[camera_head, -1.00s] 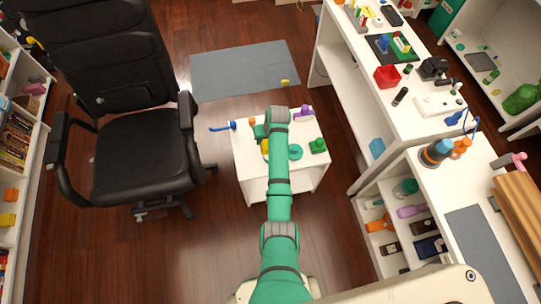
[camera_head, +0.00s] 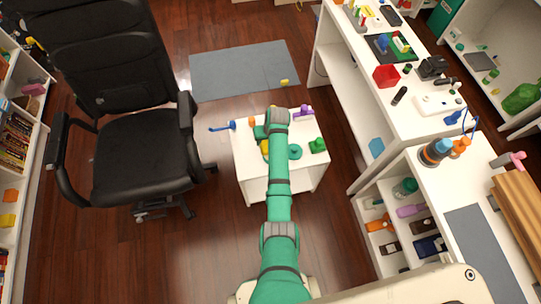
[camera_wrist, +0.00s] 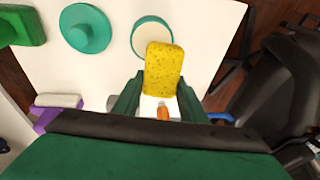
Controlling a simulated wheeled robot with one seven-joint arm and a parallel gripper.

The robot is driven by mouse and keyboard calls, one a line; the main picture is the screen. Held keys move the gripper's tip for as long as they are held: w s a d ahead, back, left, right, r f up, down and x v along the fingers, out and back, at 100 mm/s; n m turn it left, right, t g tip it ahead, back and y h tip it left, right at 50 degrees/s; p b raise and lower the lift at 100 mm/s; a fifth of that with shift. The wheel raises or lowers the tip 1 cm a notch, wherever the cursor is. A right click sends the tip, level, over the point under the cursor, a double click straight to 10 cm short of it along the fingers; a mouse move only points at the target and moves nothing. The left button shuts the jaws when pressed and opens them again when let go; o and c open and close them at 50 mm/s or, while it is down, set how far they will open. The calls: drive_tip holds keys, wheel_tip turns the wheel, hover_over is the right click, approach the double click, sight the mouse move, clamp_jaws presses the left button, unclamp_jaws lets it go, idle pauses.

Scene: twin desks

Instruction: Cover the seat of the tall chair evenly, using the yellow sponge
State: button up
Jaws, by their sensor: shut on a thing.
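The tall chair is a black padded office chair at the left of the head view, with its seat (camera_head: 140,160) bare and flat between two armrests. In the wrist view the dark chair (camera_wrist: 290,85) shows at the right edge. My gripper (camera_wrist: 161,97) is shut on the yellow sponge (camera_wrist: 164,68), which stands up between its green fingers. The sponge is over the small white table (camera_wrist: 215,20). In the head view my arm hides most of the gripper and sponge. The chair is left of them, across a gap.
A grey mat (camera_head: 235,70) lies on the floor behind. White desks stand at right, shelves at far left.

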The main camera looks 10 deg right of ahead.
drive_tip(key=shift+f, duration=0.65)
idle(1.4)
drive_tip(key=shift+r, duration=4.05)
